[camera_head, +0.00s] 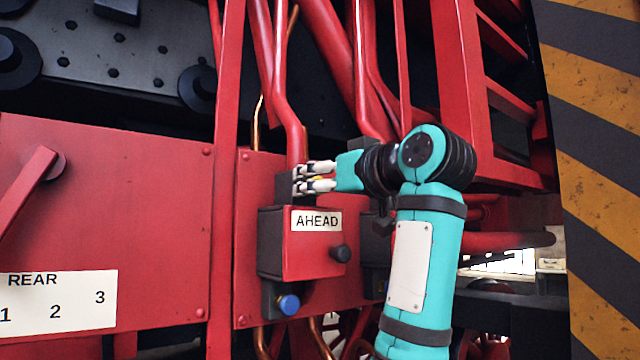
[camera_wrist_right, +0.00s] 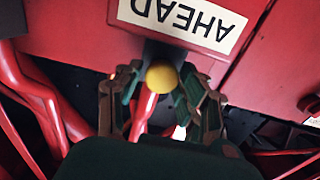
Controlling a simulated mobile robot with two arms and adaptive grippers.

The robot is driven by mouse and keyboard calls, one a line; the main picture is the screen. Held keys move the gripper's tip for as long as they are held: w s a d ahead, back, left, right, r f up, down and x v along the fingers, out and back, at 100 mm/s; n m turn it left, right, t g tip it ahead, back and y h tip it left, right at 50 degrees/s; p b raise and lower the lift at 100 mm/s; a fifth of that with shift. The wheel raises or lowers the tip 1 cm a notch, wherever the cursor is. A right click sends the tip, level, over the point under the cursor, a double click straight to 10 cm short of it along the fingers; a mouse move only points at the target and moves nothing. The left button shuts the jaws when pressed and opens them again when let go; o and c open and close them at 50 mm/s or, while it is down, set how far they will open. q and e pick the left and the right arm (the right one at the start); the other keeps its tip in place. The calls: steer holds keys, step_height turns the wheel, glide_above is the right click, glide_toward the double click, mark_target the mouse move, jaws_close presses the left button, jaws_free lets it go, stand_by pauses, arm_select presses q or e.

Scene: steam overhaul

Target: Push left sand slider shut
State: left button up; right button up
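A red box with a white AHEAD label (camera_head: 317,221) sits on the red panel in the middle of the head view. No part is labelled as a sand slider. A yellow ball knob (camera_wrist_right: 161,77) shows in the wrist view, beside the upside-down AHEAD label (camera_wrist_right: 183,17). My right gripper (camera_head: 312,176) is at the top of the box, fingers pointing left. In the wrist view, its fingers (camera_wrist_right: 163,100) stand apart on both sides of the yellow knob, with gaps visible. The fingers largely hide the knob in the head view. My left gripper is out of view.
A black knob (camera_head: 340,253) and a blue knob (camera_head: 289,304) project from and below the box. Red pipes (camera_head: 290,110) run above it. A REAR plate (camera_head: 60,300) and red lever (camera_head: 28,185) are at left. A striped panel (camera_head: 590,160) stands at right.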

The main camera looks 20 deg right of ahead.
steer(key=shift+o, duration=1)
steer(key=v, duration=1.2)
